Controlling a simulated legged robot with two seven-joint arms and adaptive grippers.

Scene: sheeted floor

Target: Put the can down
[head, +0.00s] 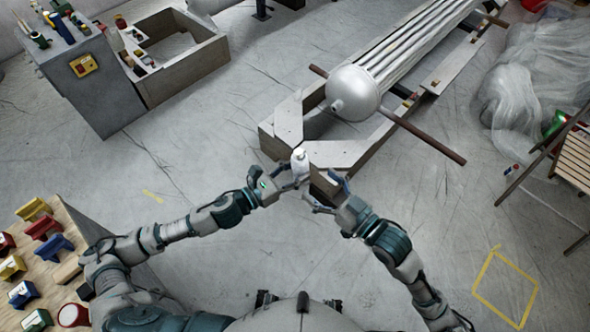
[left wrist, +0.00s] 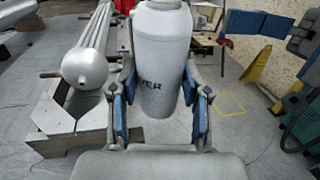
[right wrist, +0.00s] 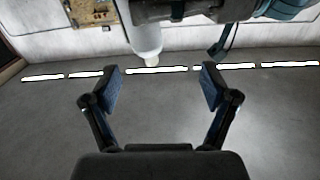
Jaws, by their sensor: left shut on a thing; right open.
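The can (head: 299,163) is a small white-grey cylinder, held in the air near the middle of the head view. In the left wrist view the can (left wrist: 160,65) is large and grey-white with dark lettering partly readable, and it sits between the blue pads. My left gripper (head: 284,178) is shut on it. My right gripper (head: 327,195) is open and empty, just right of the can. In the right wrist view the can (right wrist: 144,45) hangs beyond the spread fingertips of my right gripper (right wrist: 160,85), apart from them.
A low frame (head: 350,153) with a silver tank (head: 353,93) lies just ahead. A wooden table (head: 88,236) with several coloured objects is at lower left. A grey cabinet (head: 98,92) stands at upper left. Yellow tape (head: 507,290) marks the floor at right. Bare floor lies between.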

